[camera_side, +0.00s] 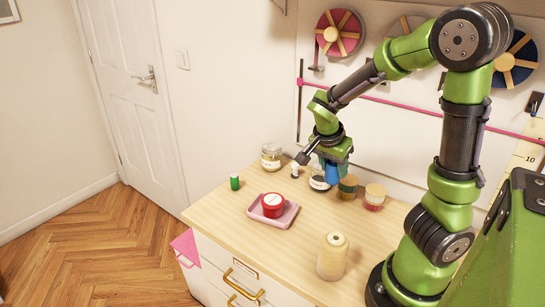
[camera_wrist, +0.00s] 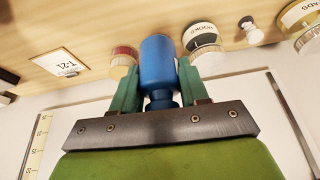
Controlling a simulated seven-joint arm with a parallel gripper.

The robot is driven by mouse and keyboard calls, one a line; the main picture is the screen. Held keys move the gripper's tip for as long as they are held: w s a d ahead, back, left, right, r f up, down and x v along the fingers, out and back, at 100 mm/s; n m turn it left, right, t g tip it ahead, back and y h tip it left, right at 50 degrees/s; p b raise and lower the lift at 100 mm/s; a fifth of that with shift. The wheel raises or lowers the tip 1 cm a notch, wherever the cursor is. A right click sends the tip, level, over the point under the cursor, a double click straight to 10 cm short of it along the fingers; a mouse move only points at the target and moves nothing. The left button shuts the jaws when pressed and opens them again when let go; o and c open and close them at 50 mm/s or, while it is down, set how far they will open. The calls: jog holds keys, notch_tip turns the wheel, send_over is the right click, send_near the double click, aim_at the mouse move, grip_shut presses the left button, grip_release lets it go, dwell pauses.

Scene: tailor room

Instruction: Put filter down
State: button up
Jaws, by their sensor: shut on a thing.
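The filter appears to be the blue cylinder (camera_side: 332,174) with a narrower neck. My gripper (camera_side: 331,164) is shut on it at the back of the wooden worktop (camera_side: 230,212). In the wrist view the filter (camera_wrist: 159,60) sits between the two teal fingers of my gripper (camera_wrist: 159,75), one on each side. In the side view it is beside a jar with a dark band (camera_side: 319,184). I cannot tell whether its base touches the worktop.
A jar with a tan lid (camera_side: 348,188) and another (camera_side: 374,196) stand right of the filter. A clear jar (camera_side: 271,157), a green spool (camera_side: 234,182), a pink tray (camera_side: 287,218) holding a red tub (camera_side: 272,205), and a cream thread cone (camera_side: 332,256) stand around. Worktop between tray and cone is clear.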

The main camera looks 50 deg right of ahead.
notch_tip(320, 180, down, 10)
jog(key=shift+f, duration=0.25)
dwell(0.4)
jog(key=shift+f, duration=0.15)
jog(key=o, duration=1.1)
